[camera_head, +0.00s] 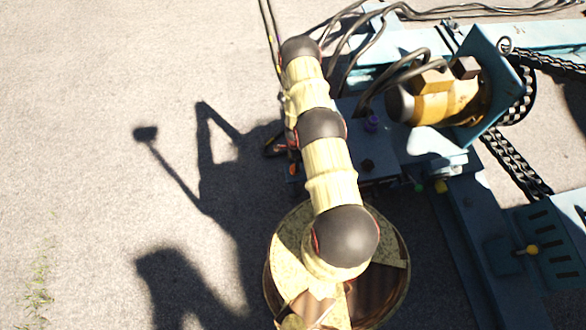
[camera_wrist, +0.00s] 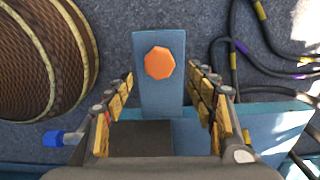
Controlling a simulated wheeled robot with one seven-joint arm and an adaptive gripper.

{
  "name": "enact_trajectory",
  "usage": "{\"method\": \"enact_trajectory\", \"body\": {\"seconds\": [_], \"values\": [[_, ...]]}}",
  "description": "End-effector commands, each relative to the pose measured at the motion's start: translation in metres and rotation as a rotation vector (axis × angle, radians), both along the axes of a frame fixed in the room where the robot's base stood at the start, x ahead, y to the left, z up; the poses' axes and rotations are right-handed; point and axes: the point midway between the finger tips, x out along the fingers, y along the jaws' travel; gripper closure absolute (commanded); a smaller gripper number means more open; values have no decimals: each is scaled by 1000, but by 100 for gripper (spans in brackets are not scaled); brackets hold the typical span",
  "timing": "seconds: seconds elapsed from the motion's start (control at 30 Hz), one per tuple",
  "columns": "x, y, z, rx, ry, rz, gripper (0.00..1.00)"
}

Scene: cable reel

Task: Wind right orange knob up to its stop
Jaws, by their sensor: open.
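In the wrist view the orange knob (camera_wrist: 159,62) is an eight-sided cap on an upright blue plate (camera_wrist: 160,100). It shows between and a little beyond the fingertips of my gripper (camera_wrist: 161,78). The gripper is open, one padded finger on each side, with clear gaps to the knob and nothing held. I cannot tell the height between fingers and knob. In the head view my arm hides most of this spot. A small orange patch (camera_head: 293,169) shows at the arm's left edge; I cannot tell whether it is the same knob.
A brown reel (camera_wrist: 40,65) with a pale rim lies left of the gripper. A blue knob (camera_wrist: 54,138) sits at lower left. Dark banded cables (camera_wrist: 236,70) run on the right. In the head view a yellow motor (camera_head: 440,100) and chains (camera_head: 515,160) stand right of my arm.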

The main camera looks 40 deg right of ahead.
Motion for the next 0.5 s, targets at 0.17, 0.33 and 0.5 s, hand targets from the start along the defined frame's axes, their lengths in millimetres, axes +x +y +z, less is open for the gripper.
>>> {"method": "enact_trajectory", "body": {"seconds": [0.17, 0.33, 0.5], "values": [[-1, 1, -17, 2, 1, -2, 44], [-1, 1, -39, 3, 2, -1, 44], [-1, 1, -60, 3, 2, -1, 44]]}}
